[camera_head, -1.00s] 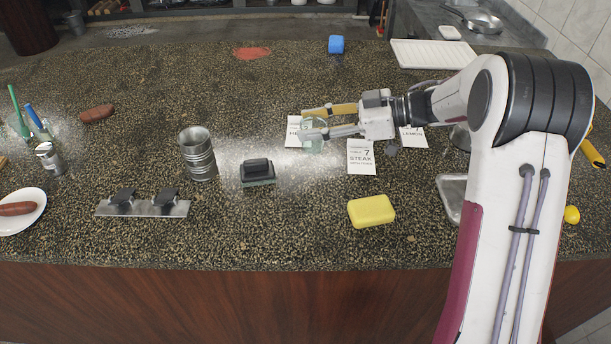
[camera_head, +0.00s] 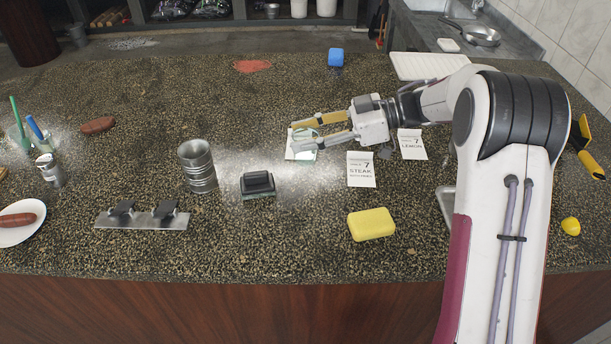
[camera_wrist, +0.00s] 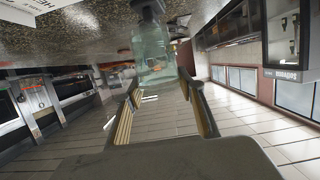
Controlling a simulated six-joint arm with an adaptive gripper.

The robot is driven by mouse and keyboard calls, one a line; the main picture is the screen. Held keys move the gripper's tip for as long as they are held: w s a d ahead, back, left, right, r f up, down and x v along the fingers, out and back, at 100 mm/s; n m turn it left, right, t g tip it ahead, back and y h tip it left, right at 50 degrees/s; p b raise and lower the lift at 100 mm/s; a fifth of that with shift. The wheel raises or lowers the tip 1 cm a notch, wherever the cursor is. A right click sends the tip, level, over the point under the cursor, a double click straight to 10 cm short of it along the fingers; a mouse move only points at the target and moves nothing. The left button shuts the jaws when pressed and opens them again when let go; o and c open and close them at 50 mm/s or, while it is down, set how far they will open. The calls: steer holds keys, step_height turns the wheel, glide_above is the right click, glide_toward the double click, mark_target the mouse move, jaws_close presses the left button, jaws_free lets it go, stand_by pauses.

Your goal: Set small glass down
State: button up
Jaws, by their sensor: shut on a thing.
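The small glass (camera_head: 303,142) is clear with a faint green tint. It shows between the fingers of my gripper (camera_head: 320,129) in the head view, in front of a white order card (camera_head: 289,148). In the wrist view the glass (camera_wrist: 152,54) sits between the fingertips of my gripper (camera_wrist: 160,92), which is shut on it. The fingers partly cover the glass in the head view. I cannot tell whether its base touches the counter.
On the speckled counter (camera_head: 260,232), a steak card (camera_head: 361,170) and a lemon card (camera_head: 412,144) lie close by. Bare counter lies behind the glass.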

mark_target(305, 154)
steer(key=shift+f, duration=2.7)
steer(key=shift+f, duration=1.85)
steer(key=shift+f, duration=0.15)
steer(key=o, duration=1.2)
steer(key=shift+d+r, duration=0.2)
steer(key=v, duration=1.1)
steer(key=shift+d+r, duration=0.15)
steer(key=shift+d, duration=0.15)
